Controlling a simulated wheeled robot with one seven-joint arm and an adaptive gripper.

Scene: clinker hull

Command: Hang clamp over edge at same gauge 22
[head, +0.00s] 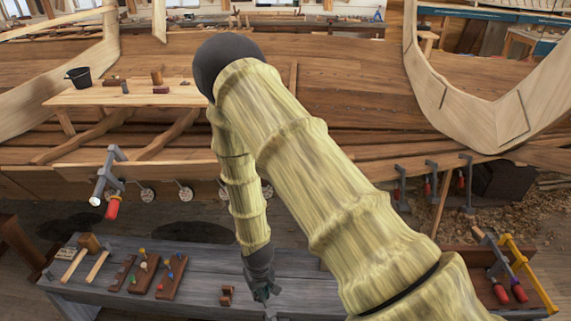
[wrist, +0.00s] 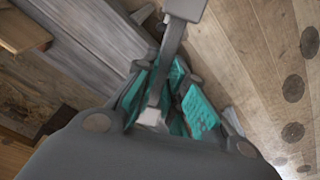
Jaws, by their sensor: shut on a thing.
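My gripper (head: 262,290) is low over the grey bench in the head view, its lower end partly hidden. In the wrist view my gripper (wrist: 168,100), with teal finger pads, is shut on a grey metal clamp (wrist: 173,42). The clamp's bar runs up between the fingers to a block-shaped end; its other end is hidden. A grey clamp with a red handle (head: 112,207) hangs at the hull plank edge (head: 60,172) on the left. Several round gauges (head: 185,194) line up below this edge; their numbers are too small to read.
The grey bench (head: 205,258) holds a mallet (head: 88,243), wooden blocks with coloured pegs (head: 172,277) and a small brown block (head: 226,296). Red-handled clamps and a yellow clamp (head: 524,268) are at right. Several clamps hang farther back (head: 428,182). A plank table (head: 135,95) stands behind.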

